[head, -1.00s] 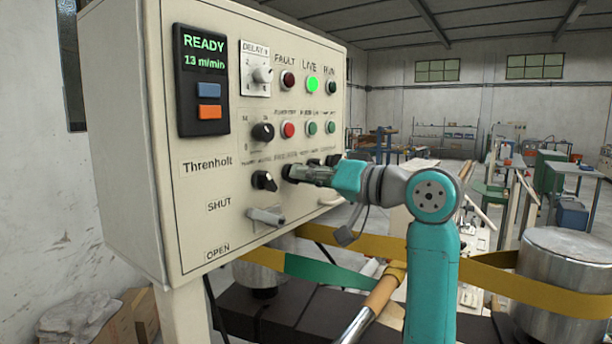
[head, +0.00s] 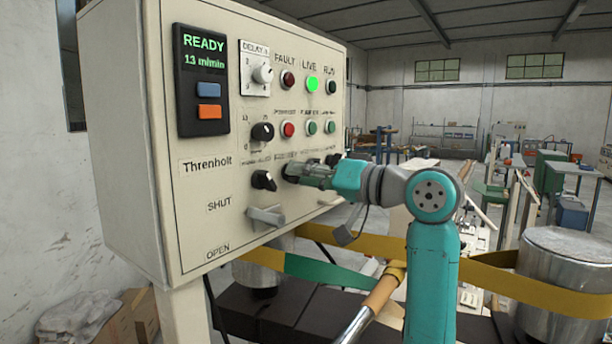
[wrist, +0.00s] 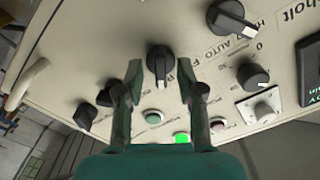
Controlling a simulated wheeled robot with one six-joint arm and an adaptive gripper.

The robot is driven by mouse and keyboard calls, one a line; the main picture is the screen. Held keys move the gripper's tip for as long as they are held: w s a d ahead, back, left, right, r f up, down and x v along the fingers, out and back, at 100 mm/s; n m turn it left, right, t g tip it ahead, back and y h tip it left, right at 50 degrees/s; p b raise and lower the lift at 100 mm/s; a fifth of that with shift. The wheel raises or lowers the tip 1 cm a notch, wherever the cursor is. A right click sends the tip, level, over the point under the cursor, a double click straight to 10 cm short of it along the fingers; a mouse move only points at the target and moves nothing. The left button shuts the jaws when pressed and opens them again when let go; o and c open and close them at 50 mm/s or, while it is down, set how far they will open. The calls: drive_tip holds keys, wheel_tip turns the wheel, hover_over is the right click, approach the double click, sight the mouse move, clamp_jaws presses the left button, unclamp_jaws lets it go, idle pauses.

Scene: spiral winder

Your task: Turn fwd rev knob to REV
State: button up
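The fwd rev knob (wrist: 160,62) is a black selector knob with a raised grip bar. In the wrist view it stands between the two fingers of my gripper (wrist: 161,76), with partly hidden lettering beside it, including an F and an R. Slim gaps show between the knob and each finger, so my gripper is open around it. Its exact pointer direction is hard to read. In the head view my gripper (head: 302,173) is at the cream panel face, over the lower knob row, and mostly hides the knob.
A selector knob (head: 263,180) and a grey SHUT/OPEN lever (head: 266,217) are close by on the panel (head: 190,225). Lamps and buttons, including a lit green LIVE lamp (head: 312,85), sit above. A yellow belt (head: 530,290) runs below my arm.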

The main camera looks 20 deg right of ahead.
drive_tip(key=v, duration=1.2)
idle(0.3)
